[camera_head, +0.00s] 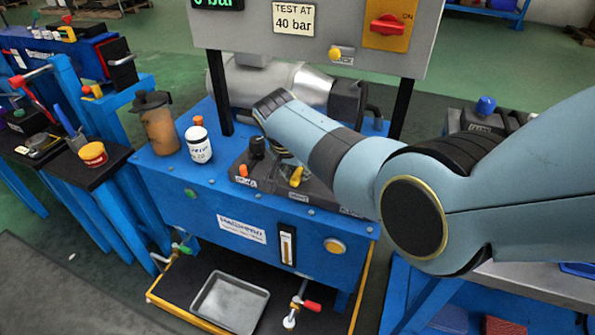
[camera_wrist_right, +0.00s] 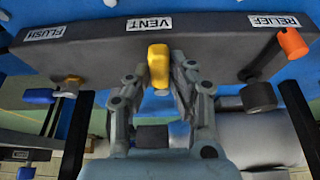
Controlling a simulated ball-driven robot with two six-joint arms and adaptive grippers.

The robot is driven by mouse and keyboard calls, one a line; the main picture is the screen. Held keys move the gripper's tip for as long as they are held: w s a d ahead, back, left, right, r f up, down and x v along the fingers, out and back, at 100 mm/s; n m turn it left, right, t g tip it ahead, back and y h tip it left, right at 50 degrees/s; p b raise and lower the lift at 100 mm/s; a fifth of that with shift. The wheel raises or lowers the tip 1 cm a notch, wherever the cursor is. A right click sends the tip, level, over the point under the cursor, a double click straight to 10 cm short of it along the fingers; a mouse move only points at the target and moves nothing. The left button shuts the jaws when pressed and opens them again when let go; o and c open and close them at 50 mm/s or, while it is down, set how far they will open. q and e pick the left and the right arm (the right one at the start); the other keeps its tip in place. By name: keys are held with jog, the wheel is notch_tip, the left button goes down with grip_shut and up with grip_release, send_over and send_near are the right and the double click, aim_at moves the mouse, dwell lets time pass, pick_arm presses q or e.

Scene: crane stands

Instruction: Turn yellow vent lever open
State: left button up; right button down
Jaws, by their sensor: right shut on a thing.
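The yellow vent lever (camera_wrist_right: 158,62) sits below the VENT label (camera_wrist_right: 149,24) on a dark valve block (camera_wrist_right: 100,47) in the right wrist view. My right gripper (camera_wrist_right: 161,72) has one finger on each side of the lever and is shut on it. My left gripper is in neither view.
An orange relief lever (camera_wrist_right: 292,43) and a blue flush lever (camera_wrist_right: 40,96) flank the vent lever. On the blue bench (camera_head: 180,188) stand a white jar (camera_head: 199,144) and a brown jug (camera_head: 158,128). A grey panel (camera_head: 260,35) rises behind; a metal tray (camera_head: 229,303) lies below.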

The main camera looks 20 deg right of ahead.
jog(key=c, duration=1.2)
grip_release()
jog(key=shift+r, duration=0.1)
jog(key=v, duration=0.7)
jog(key=shift+a+r, duration=0.1)
